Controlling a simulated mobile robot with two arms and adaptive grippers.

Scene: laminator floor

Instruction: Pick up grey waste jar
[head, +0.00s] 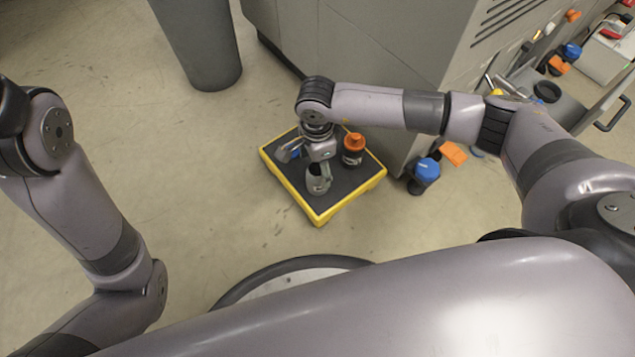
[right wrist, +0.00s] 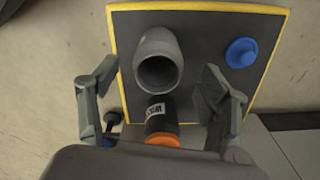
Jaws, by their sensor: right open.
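The grey waste jar (right wrist: 158,62) stands with its open mouth toward the camera in the right wrist view, on a dark mat with a yellow rim. In the head view it (head: 318,184) shows partly behind my right gripper (head: 305,162). My right gripper also shows in the right wrist view (right wrist: 160,74). Its fingers are open and wide apart, one on each side of the jar's mouth, with clear gaps to the jar. It holds nothing. My left gripper is out of view; only its arm shows.
A dark labelled jar with an orange lid (right wrist: 162,128) stands close to the grey jar. A blue-topped item (right wrist: 241,52) stands on the yellow-edged platform (head: 283,181). A grey bin (head: 200,40), a machine cabinet (head: 370,50) and a blue-lidded container (head: 427,170) are nearby.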

